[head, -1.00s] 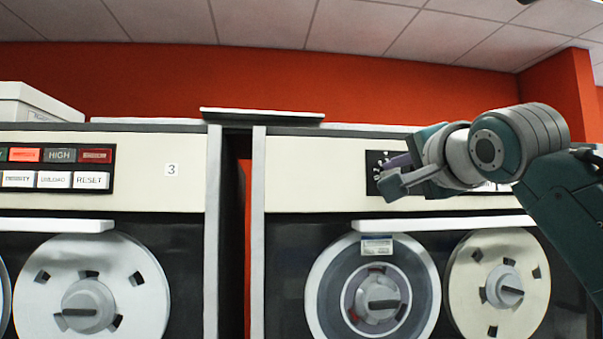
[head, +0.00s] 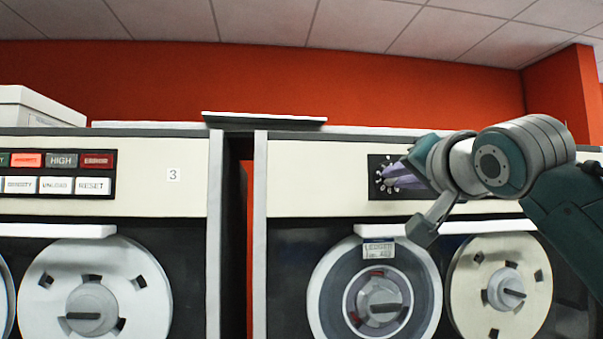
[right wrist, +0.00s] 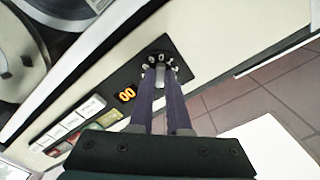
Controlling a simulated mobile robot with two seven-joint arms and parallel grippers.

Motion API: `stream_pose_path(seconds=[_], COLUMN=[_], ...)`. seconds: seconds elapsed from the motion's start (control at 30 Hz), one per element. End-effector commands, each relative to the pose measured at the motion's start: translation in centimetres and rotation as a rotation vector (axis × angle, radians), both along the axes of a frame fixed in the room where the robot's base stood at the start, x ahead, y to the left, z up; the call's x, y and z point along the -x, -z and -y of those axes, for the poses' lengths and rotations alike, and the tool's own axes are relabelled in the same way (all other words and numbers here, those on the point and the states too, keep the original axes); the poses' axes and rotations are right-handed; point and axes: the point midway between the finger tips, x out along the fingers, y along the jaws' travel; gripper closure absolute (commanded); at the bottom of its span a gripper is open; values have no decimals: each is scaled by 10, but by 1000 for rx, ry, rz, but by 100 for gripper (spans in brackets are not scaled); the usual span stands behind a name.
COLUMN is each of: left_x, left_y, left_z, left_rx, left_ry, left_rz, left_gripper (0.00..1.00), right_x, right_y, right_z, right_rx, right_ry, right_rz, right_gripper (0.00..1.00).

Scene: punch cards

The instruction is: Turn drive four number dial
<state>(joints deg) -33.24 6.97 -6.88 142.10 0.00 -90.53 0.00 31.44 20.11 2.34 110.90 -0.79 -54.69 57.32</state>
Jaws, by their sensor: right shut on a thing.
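The number dial (head: 379,175) is a dark round scale with white digits on the black panel of the right-hand tape drive. Its right part is hidden behind my right gripper. My right gripper (head: 387,174), with purple fingers, reaches it from the right. In the right wrist view, the two fingers (right wrist: 161,74) stand on either side of the dial's pale knob (right wrist: 160,72) and are shut on it. Digits (right wrist: 161,57) show around the knob's far side. My left gripper is not in view.
The left-hand drive, marked 3 (head: 173,174), has a row of buttons (head: 57,174). Tape reels (head: 355,290) sit below the right-hand panel. An orange "00" display (right wrist: 127,94) is beside the dial. A white ledge (head: 450,227) runs under the panel.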

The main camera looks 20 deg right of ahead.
Motion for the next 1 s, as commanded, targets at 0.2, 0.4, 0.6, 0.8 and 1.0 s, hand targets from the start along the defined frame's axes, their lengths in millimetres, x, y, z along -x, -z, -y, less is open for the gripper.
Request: stream_pose_path(seconds=[0.2, 0.4, 0.6, 0.8, 1.0], left_x=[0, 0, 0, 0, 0], left_y=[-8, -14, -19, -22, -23], left_z=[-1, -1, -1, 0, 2], left_rx=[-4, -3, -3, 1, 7], left_ry=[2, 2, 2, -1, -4], left_rz=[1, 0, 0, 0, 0], left_gripper=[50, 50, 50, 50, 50], right_x=[0, 0, 0, 0, 0], right_y=[0, 0, 1, 1, 2], right_z=[0, 0, 0, 0, 1], right_rx=[201, 377, 523, 624, 679], right_ry=[0, -1, -1, -1, 0], right_rz=[-52, -95, -130, -156, -168], right_gripper=[100, 100, 100, 100, 100])
